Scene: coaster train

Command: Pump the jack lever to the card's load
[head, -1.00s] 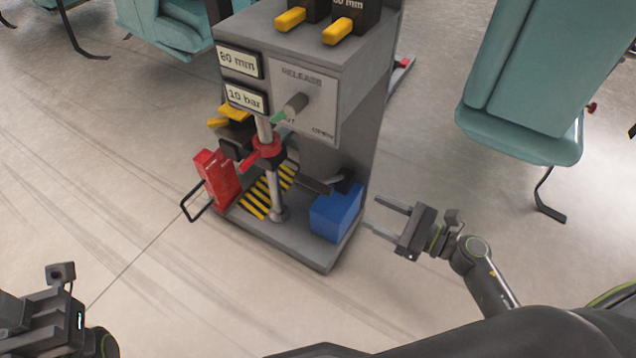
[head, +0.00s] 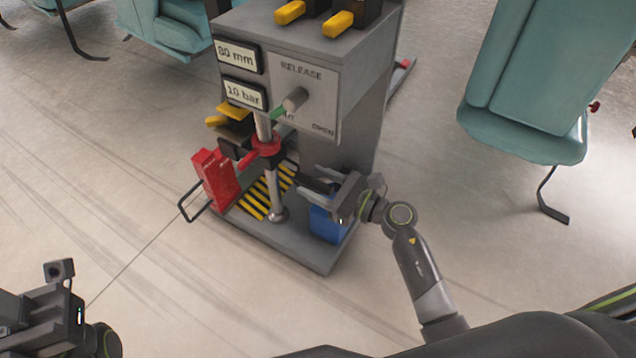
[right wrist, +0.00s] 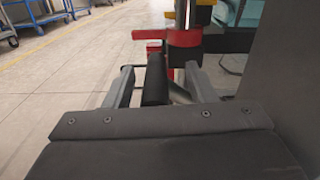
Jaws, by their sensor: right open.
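The jack lever has a black grip (right wrist: 157,80), which lies between the open fingers of my right gripper (right wrist: 160,70) in the right wrist view. In the head view my right gripper (head: 311,183) reaches in from the right, its fingers either side of the dark lever (head: 317,186). The grey jack stand (head: 300,253) carries a steel post with a red collar (head: 263,146). Its labels seem to read 80 mm (head: 236,57) and 10 bar (head: 242,95). My left gripper (head: 40,312) is at the lower left, away from the stand; its fingers are not clear.
A release knob (head: 294,99) sits on the stand's front panel. A red block (head: 214,178) with a black wire loop stands at the base's left. A blue block (head: 327,226) is partly hidden below my right gripper. Teal seats (head: 525,90) stand around; the floor in front is clear.

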